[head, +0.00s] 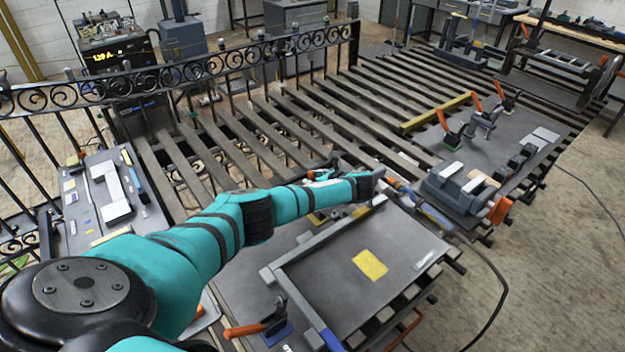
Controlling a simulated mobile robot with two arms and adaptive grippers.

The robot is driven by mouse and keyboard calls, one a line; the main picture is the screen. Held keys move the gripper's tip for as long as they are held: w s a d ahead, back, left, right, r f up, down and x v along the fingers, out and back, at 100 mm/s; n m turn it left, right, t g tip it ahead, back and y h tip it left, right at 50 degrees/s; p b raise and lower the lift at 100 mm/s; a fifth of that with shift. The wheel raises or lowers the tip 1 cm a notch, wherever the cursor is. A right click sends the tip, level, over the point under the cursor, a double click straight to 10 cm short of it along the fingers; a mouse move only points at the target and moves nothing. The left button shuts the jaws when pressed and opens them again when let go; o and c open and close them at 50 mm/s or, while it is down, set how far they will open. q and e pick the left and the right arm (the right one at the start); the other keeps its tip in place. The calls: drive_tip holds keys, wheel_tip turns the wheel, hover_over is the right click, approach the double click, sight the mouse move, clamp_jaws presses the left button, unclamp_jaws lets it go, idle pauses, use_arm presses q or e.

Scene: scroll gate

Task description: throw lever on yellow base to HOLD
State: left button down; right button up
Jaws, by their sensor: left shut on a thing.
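My left gripper (372,182) is at the end of the teal arm that reaches across the grey steel plate. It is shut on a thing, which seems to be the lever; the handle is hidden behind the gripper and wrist. Small yellow patches that look like the yellow base (318,218) show just under the arm. I cannot read a HOLD mark or tell the lever's angle. Another lever with an orange handle (246,330) stands on a blue base (279,334) at the plate's near edge. My right gripper is not in view.
A grey square bar (325,240) and a yellow note (370,264) lie on the plate. A black scroll gate (200,70) stands behind the slatted table. Clamps with orange handles (443,121) stand at the right. A blue-handled tool (437,218) lies near the gripper.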

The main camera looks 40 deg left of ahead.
use_arm(q)
drive_tip(key=c, duration=1.2)
unclamp_jaws()
drive_tip(key=shift+c, duration=0.2)
drive_tip(key=v, duration=1.2)
